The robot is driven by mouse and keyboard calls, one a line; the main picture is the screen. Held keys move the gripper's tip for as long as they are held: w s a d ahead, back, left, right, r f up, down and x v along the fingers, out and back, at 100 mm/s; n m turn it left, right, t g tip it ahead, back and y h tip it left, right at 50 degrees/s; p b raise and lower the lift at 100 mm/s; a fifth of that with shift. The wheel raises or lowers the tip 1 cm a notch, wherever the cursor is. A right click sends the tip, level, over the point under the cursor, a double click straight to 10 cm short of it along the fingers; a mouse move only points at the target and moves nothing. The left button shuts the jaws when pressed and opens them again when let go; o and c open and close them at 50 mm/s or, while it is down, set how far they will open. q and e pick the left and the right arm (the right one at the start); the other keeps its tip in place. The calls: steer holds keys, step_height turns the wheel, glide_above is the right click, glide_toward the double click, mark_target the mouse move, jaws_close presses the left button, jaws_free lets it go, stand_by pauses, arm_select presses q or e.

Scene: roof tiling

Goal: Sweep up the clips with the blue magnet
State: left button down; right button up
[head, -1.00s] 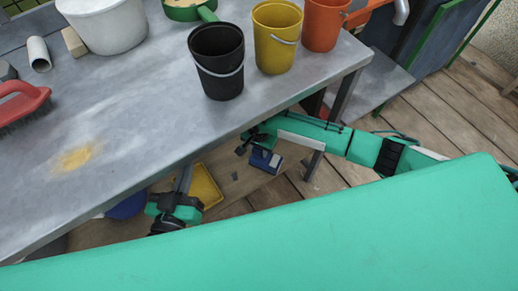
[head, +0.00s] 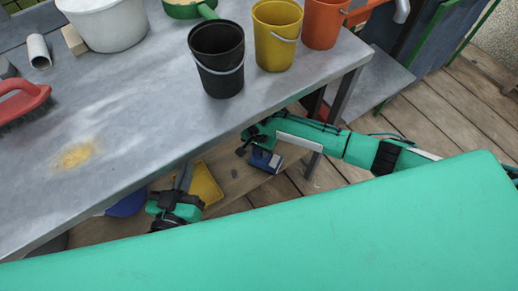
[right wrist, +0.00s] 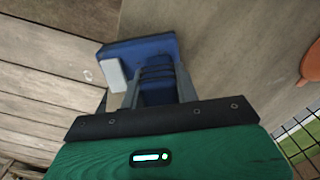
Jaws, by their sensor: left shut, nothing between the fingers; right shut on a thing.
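The blue magnet (head: 265,160) is in my right gripper (head: 247,143), below the tabletop and near the table's front edge. In the right wrist view, the gripper (right wrist: 158,92) is shut on the blue magnet (right wrist: 138,48), which has a pale grey piece at its left side. My left gripper (head: 184,178) is shut and empty beside a yellow tray, under the table's front edge. I cannot make out the clips clearly.
The grey table (head: 130,150) carries a black bucket (head: 217,65), a yellow bucket (head: 275,40), an orange bucket (head: 321,25) and a red brush (head: 22,100). The yellow tray (head: 207,185) and a blue object (head: 127,203) sit below it.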

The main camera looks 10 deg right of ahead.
steer(key=shift+r, duration=0.1)
steer(key=shift+r+p, duration=1.7)
steer(key=shift+p, duration=1)
steer(key=shift+s+d, duration=0.1)
